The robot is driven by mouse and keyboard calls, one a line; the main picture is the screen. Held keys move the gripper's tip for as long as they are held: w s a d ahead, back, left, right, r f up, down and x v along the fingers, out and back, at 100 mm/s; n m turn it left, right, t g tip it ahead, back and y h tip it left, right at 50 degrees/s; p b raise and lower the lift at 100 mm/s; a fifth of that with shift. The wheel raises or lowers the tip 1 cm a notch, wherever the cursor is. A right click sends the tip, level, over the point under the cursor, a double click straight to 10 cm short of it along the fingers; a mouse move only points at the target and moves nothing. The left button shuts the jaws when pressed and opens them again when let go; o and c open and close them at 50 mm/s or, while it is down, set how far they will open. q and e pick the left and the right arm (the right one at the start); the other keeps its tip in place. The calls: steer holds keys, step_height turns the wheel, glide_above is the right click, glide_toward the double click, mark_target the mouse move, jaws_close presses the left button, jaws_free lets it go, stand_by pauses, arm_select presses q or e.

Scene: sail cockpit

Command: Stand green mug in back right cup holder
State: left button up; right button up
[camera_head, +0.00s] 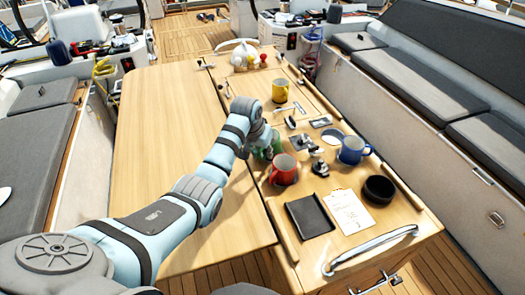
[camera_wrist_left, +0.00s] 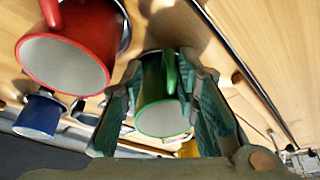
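The green mug (camera_wrist_left: 151,88) is between the two fingers of my left gripper (camera_wrist_left: 165,75) in the left wrist view, its pale inside facing the camera. The fingers lie close along its sides, with its handle by the right-hand finger. Whether they press on it is unclear. In the head view my left gripper (camera_head: 262,143) reaches down at the table's middle and hides most of the green mug (camera_head: 268,152). My right gripper is not in view.
A red mug (camera_head: 283,170) stands close in front of my left gripper. A blue mug (camera_head: 353,150) is to the right and a yellow mug (camera_head: 281,91) farther back. A black bowl (camera_head: 379,189), black tray (camera_head: 309,216) and paper sheet (camera_head: 348,211) lie nearer. The left tabletop (camera_head: 160,130) is clear.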

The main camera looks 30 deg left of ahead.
arm_select(q)
steer(key=shift+s+r, duration=0.1)
steer(key=shift+r, duration=0.25)
steer(key=v, duration=1.2)
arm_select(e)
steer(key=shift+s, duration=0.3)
